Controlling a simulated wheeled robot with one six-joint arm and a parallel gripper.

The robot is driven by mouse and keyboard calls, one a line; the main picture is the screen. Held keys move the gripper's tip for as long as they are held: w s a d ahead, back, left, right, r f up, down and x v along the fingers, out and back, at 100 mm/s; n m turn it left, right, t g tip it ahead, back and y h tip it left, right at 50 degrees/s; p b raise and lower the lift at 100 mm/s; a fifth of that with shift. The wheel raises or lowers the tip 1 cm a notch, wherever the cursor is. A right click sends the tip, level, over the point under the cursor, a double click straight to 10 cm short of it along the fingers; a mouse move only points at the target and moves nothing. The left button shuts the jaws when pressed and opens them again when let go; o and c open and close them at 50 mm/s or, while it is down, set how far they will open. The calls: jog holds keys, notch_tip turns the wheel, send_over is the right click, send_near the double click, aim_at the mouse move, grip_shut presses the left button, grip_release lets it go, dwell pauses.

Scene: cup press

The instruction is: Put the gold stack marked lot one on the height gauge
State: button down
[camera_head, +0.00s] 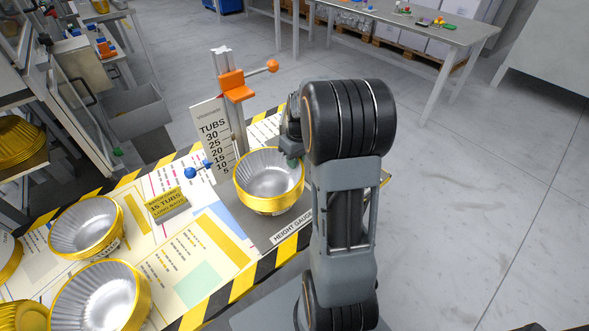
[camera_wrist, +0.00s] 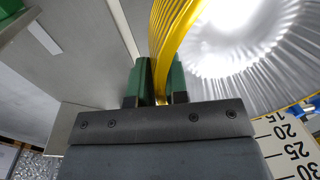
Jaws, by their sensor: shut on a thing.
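My gripper (camera_head: 291,158) is shut on the rim of a gold stack (camera_head: 272,203) of nested tubs with a silver inside. The stack is upright in front of the height gauge's scale board (camera_head: 215,135), over its grey base plate (camera_head: 268,243). I cannot tell whether it touches the plate. In the wrist view the green fingertips (camera_wrist: 158,88) pinch the gold wall (camera_wrist: 172,35). No lot mark on this stack is readable.
The gauge post carries an orange slider (camera_head: 236,86) with a handle above the stack. A blue knob (camera_head: 190,173) sticks out at its left. A yellow sign reading 15 tubs (camera_head: 166,204) stands left of the gauge. Striped tape (camera_head: 240,281) marks the table edge.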

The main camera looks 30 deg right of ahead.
jog(key=shift+w+d+f+b, duration=0.1)
jog(key=shift+w+f+b, duration=0.15)
jog(key=shift+f, duration=0.85)
jog(key=shift+w+d+f+b, duration=0.15)
jog(key=shift+w+f, duration=0.1)
jog(key=shift+f, duration=0.8)
jog(key=shift+a+f, duration=0.1)
jog(key=c, duration=1.1)
grip_release()
